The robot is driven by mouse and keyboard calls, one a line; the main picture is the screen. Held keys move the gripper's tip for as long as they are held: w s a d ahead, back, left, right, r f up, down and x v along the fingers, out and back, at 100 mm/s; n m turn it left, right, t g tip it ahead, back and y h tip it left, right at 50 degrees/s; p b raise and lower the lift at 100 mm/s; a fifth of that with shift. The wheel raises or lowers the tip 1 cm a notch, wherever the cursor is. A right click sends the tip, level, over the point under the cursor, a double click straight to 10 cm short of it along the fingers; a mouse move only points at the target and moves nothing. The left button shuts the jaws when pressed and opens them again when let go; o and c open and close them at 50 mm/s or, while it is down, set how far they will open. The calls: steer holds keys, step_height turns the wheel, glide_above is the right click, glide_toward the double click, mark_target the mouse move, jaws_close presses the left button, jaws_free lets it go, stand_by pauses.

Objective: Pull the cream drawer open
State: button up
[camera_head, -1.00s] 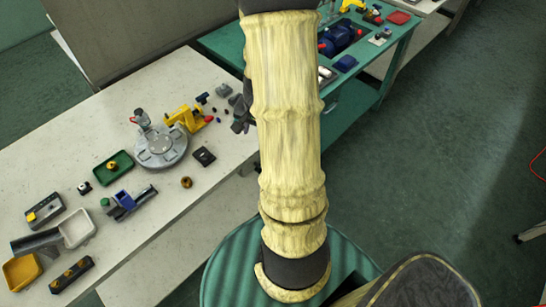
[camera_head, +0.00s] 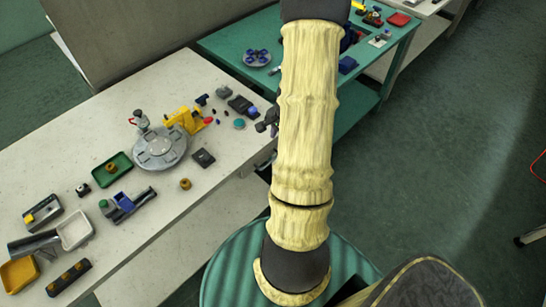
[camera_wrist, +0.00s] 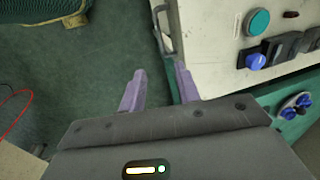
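The cream drawer's front is seen edge-on below the bench top, with a grey bar handle (camera_wrist: 163,32) sticking out from it in the wrist view. The handle also shows beside my arm in the head view (camera_head: 266,161). My gripper (camera_wrist: 160,88) is open and empty. Its two purple-grey fingers are apart, and the handle appears beyond the gap between them, not touching as far as I can see. In the head view my gripper (camera_head: 268,122) is partly hidden behind my arm, near the bench's right edge. The drawer looks closed.
The cream bench top (camera_head: 215,185) holds a grey round fixture (camera_head: 160,148), a green tray (camera_head: 112,168), a teal disc (camera_head: 239,124) and several small parts. A green table (camera_head: 355,107) stands beyond.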

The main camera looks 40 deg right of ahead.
steer(key=w+f, duration=0.1)
steer(key=f, duration=0.3)
steer(key=w+f, duration=0.1)
steer(key=f, duration=0.9)
steer(key=shift+w+a+p, duration=0.1)
steer(key=shift+w+p, duration=0.2)
steer(key=shift+w, duration=0.1)
jaws_close()
